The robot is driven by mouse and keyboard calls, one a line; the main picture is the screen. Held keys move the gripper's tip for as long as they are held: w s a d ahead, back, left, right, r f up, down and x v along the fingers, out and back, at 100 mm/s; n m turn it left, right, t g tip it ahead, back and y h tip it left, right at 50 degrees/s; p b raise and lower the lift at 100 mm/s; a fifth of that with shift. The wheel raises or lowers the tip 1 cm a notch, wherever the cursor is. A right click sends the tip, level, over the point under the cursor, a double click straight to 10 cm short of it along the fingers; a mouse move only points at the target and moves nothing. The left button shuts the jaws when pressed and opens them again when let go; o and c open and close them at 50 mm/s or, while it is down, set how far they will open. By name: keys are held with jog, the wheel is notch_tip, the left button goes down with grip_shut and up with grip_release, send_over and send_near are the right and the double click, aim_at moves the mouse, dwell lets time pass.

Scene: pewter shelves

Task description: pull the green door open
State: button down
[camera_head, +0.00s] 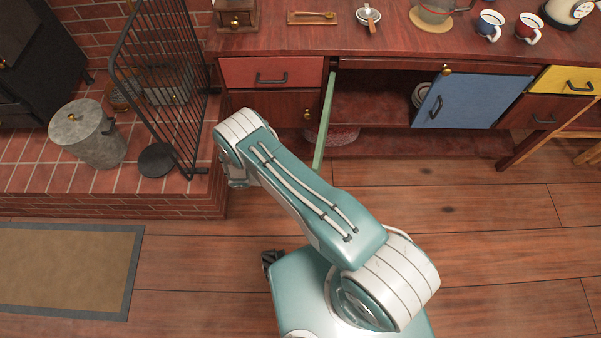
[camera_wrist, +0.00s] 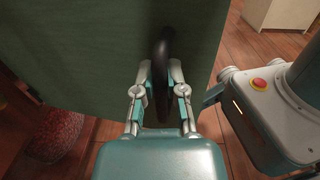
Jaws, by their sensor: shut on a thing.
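The green door (camera_head: 325,120) stands swung out from the sideboard, seen almost edge-on in the head view. In the wrist view its green face (camera_wrist: 80,50) fills the upper left. A dark curved handle (camera_wrist: 162,62) sits on that face. My gripper (camera_wrist: 160,80) is shut on this handle, with one finger on each side of it. In the head view my arm hides the gripper and the handle.
The cabinet opening (camera_head: 375,98) right of the green door is exposed, with stacked dishes (camera_head: 420,95) inside. A blue door (camera_head: 472,101) is at its right. A black fire screen (camera_head: 160,80) and a metal bucket (camera_head: 90,133) stand on the brick hearth at left. Floor at right is clear.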

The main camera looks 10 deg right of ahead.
jog(key=shift+s, duration=0.1)
jog(key=c, duration=0.7)
grip_release()
jog(key=shift+a, duration=0.1)
jog(key=shift+a, duration=0.1)
jog(key=shift+w+a+f, duration=0.1)
jog(key=shift+w+a, duration=0.3)
jog(key=shift+a, duration=1.55)
jog(key=shift+w+a+r, duration=0.1)
jog(key=shift+w+a, duration=0.3)
jog(key=shift+a, duration=1.55)
jog(key=shift+w+a+f, duration=0.1)
jog(key=shift+w+a, duration=0.3)
jog(key=shift+a, duration=1.55)
